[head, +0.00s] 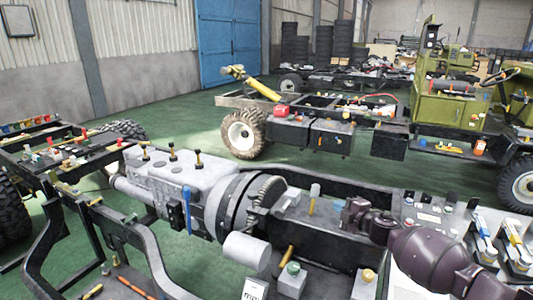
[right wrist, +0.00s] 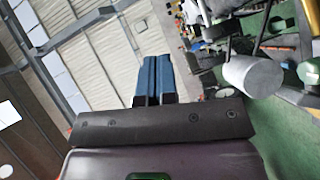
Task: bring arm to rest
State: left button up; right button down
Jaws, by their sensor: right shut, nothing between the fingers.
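My right arm comes in from the lower right of the head view, dark purple, over the chassis frame (head: 325,235). Its far end, with my right gripper (head: 352,212), is above the frame's rail near the middle right. In the right wrist view the dark gripper body crosses the bottom, and the two blue fingers (right wrist: 152,78) lie together with nothing between them. The gripper holds nothing. My left gripper and left arm are not in view.
A grey engine and gearbox (head: 185,180) lies on the near frame. A grey cylinder (head: 247,250) stands out from it and also shows in the right wrist view (right wrist: 252,76). Green floor (head: 190,120) is open behind.

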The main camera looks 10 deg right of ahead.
jog(key=s+a+r+m+t, duration=0.1)
jog(key=a+r+m, duration=0.2)
jog(key=a+r, duration=0.15)
jog(key=s+a+f+m+h, duration=0.1)
jog(key=s+a+f+m, duration=0.15)
jog(key=s, duration=0.25)
jog(key=s+a+f+m+h, duration=0.1)
jog(key=s+a+f+m, duration=0.15)
jog(key=s+f, duration=0.2)
jog(key=s+d+f+m+g+h, duration=0.1)
jog(key=s+f+m, duration=0.2)
jog(key=s+f, duration=0.3)
jog(key=s+d+f+m+g+h+b, duration=0.1)
jog(key=s+f+m, duration=0.3)
jog(key=s, duration=1.1)
jog(key=s+d+f+m+g+h+b, duration=0.1)
jog(key=s+d+f+m+g+h, duration=0.1)
jog(key=s+f, duration=0.6)
jog(key=s+d+m, duration=0.1)
jog(key=s+m, duration=0.1)
jog(key=s, duration=0.1)
jog(key=shift+s+d+f+g, duration=0.2)
jog(key=shift+s+f+g, duration=0.1)
jog(key=shift+f, duration=0.1)
